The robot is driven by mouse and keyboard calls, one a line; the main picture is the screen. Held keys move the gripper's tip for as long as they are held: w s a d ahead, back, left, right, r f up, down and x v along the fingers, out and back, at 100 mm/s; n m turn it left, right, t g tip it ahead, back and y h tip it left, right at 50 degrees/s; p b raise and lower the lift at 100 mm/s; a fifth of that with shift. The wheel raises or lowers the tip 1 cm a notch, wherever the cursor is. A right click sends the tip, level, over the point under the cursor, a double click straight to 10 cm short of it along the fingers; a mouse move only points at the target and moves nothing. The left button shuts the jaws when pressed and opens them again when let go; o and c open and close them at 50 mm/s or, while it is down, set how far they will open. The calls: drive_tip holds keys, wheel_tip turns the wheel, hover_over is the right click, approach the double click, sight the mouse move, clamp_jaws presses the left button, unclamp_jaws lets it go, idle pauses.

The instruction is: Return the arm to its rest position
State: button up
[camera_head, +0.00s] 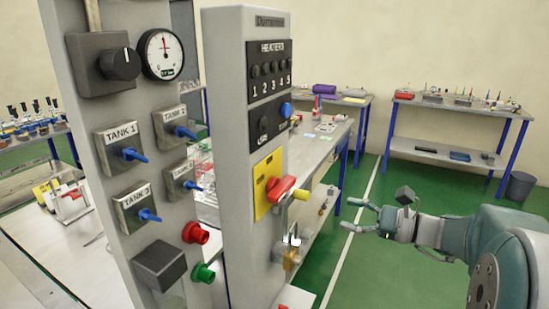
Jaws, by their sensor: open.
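My arm (470,240) reaches in from the lower right of the head view. My gripper (354,214) points left, with its fingers spread apart and nothing between them. It is in the air over the green floor, to the right of the grey heater cabinet (232,150) and apart from it. The red handle (281,188) on a yellow plate (262,181) is on the cabinet's side, left of my gripper.
A grey panel (90,180) with a gauge (161,54), tank switches and a red button (195,233) and green button (203,272) stands at left. A workbench (338,138) is behind the cabinet. Another table (458,109) and a bin (519,186) stand at the back right. Green floor is clear between.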

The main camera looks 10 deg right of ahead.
drive_tip(key=s+a+f+n+g+h, duration=0.5)
drive_tip(key=s+a+n+g+h, duration=0.15)
drive_tip(key=s+a+n, duration=0.45)
drive_tip(key=s+d+f+n+t+h, duration=0.2)
drive_tip(key=s+n+h, duration=0.6)
drive_tip(key=s+n, duration=0.1)
drive_tip(key=shift+d, duration=0.15)
drive_tip(key=shift+f, duration=0.1)
idle(1.4)
